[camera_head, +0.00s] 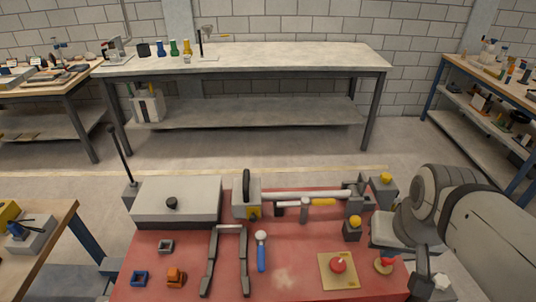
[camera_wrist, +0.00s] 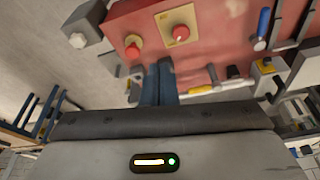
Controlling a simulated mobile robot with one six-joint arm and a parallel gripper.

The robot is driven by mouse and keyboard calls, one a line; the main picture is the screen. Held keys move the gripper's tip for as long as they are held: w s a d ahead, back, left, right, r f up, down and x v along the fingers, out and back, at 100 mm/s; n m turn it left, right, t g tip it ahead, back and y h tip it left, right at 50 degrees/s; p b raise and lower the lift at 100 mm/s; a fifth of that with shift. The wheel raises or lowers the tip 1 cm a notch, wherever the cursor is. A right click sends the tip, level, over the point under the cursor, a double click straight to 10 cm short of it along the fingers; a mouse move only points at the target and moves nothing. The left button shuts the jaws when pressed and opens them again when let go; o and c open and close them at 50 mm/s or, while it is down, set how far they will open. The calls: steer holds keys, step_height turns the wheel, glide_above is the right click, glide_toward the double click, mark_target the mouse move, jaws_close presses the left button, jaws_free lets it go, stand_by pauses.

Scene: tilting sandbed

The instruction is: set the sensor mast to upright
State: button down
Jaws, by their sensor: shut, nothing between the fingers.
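A pale tube (camera_head: 310,194), which looks like the sensor mast, lies almost flat along the back of the red bench top. Its right end meets a grey bracket (camera_head: 354,203); its left end is by a grey block with a black handle (camera_head: 246,198). I cannot be sure it is the mast, as a thin black rod (camera_head: 121,155) also leans at the left. My gripper (camera_wrist: 158,72) is shut and empty, its fingers over the red bench top near the tube in the wrist view. In the head view my arm is at the right and hides the fingertips.
A red button on a yellow plate (camera_head: 338,265) and another red knob (camera_head: 384,264) stand near the front right. A grey lidded box (camera_head: 176,202), a two-legged grey handle (camera_head: 211,262) and a blue-handled tool (camera_head: 261,254) occupy the left and middle. The floor behind is clear.

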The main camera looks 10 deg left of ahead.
steer(key=w+a+f+m+g+y, duration=0.2)
steer(key=w+a+f+m+y, duration=0.1)
steer(key=w+a+m, duration=0.2)
steer(key=w+a+f+m+g+y+p, duration=0.1)
steer(key=w+a+f+m+g+y, duration=0.1)
steer(key=w+a, duration=0.8)
steer(key=w+a+f+m+g+y+p, duration=0.1)
steer(key=w+a+f+m+y, duration=0.3)
steer(key=w, duration=0.9)
steer(key=a+m+y, duration=0.2)
steer(key=a+m, duration=0.2)
steer(key=shift+w+a+f+m+g, duration=0.15)
steer(key=shift+w+f+m+g, duration=0.15)
steer(key=shift+w+g, duration=0.1)
steer(key=shift+s, duration=0.1)
steer(key=p, duration=0.3)
glide_toward(240, 190)
steer(key=x, duration=0.4)
steer(key=shift+s+a+f, duration=0.1)
steer(key=shift+a+f, duration=0.1)
